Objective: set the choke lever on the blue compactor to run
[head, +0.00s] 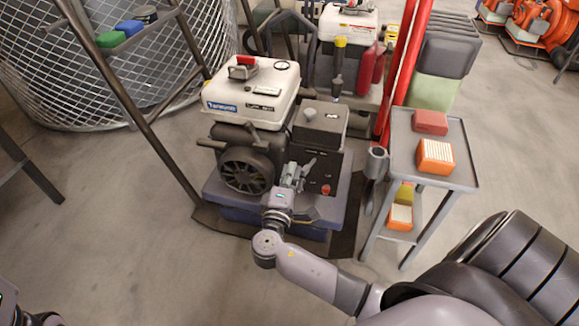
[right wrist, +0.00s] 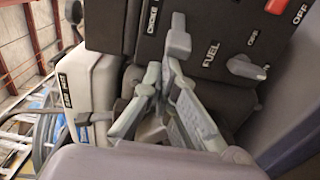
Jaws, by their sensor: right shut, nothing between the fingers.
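The blue compactor (head: 212,190) stands on the floor in the middle of the head view, with a white tank (head: 250,93) and dark engine on its blue base. In the right wrist view its dark control panel (right wrist: 215,38) carries a grey choke lever (right wrist: 178,38) beside the CHOKE lettering. A second grey lever (right wrist: 246,67) sits by the FUEL lettering. My right gripper (head: 300,167) is at the front of the engine, shut and empty. In the right wrist view its fingertips (right wrist: 162,68) are close by the choke lever; I cannot tell whether they touch. Only a bit of my left arm shows, bottom left.
A grey cart (head: 466,178) with red and orange boxes stands right of the compactor. A red post (head: 402,70) rises behind it. A dark sloping bar (head: 150,135) runs on its left. A second white-tanked machine (head: 347,22) stands behind. The floor at front left is clear.

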